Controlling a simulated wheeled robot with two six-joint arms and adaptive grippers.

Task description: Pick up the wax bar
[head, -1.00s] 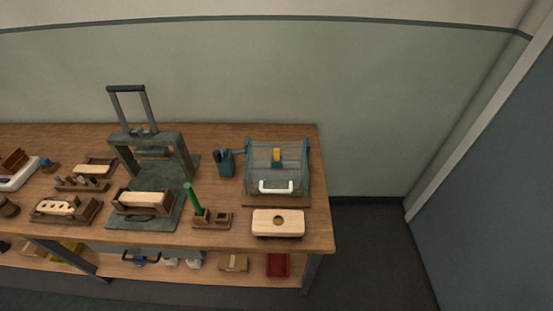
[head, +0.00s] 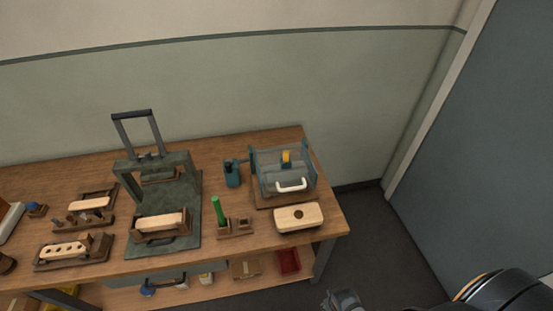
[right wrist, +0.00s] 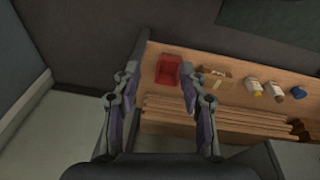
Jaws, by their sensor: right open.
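A green upright bar (head: 217,210), which looks like the wax bar, stands slightly tilted in a small wooden holder (head: 236,230) near the front of the bench. My right gripper (head: 342,300) shows at the bottom edge of the head view, below and right of the bench and well apart from the bar. In the right wrist view my right gripper (right wrist: 158,88) has its two fingers spread, with nothing between them held. The bar is not in that view. My left gripper is not in view.
A wooden block with a hole (head: 298,217) and a clear guarded box (head: 284,172) stand right of the holder. A green press (head: 190,190) stands left. The lower shelf holds a red bin (right wrist: 168,69) and a cardboard box (right wrist: 213,80).

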